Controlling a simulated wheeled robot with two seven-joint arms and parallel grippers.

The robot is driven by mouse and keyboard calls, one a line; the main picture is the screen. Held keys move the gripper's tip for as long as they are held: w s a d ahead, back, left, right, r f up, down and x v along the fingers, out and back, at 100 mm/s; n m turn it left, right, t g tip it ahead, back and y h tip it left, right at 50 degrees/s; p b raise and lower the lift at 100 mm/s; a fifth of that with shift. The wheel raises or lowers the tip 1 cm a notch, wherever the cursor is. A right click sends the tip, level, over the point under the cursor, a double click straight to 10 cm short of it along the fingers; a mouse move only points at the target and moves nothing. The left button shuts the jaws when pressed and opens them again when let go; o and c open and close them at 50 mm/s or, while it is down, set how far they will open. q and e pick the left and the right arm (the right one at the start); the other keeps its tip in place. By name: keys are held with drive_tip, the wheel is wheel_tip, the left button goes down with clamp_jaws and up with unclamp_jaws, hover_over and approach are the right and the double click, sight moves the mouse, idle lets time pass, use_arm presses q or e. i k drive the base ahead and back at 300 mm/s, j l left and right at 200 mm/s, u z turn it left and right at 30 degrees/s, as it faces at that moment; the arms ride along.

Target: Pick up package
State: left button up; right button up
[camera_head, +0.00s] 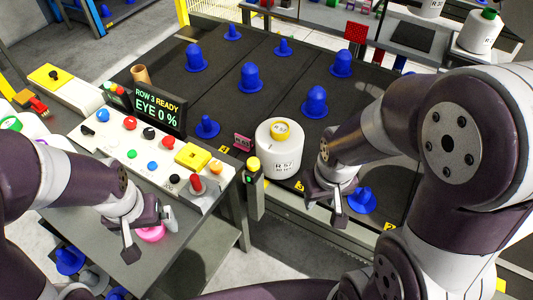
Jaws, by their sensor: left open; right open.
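A white bobbin package (279,158) with a yellow core top and an "R 57" label stands upright at the near edge of the dark peg table. My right gripper (325,207) is open and empty, just to the right of the package and apart from it. My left gripper (150,236) is open over the grey shelf below the control panel, well left of the package. A pink round thing (152,233) shows behind its fingers; contact cannot be told.
Blue pegs such as this one (249,77) stand on the dark table (235,110). A control panel (150,150) with buttons and a display (154,106) reading "ROW 3 READY EYE 0 %" is at left. A post with a yellow top (254,185) stands close left of the package.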

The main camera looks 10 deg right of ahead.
sight(279, 141)
drive_tip(key=i+l+z, duration=0.2)
drive_tip(key=z, duration=0.2)
drive_tip(key=i+l+z, duration=0.15)
drive_tip(key=z, duration=0.25)
drive_tip(key=i+z, duration=0.4)
drive_tip(key=k, duration=0.05)
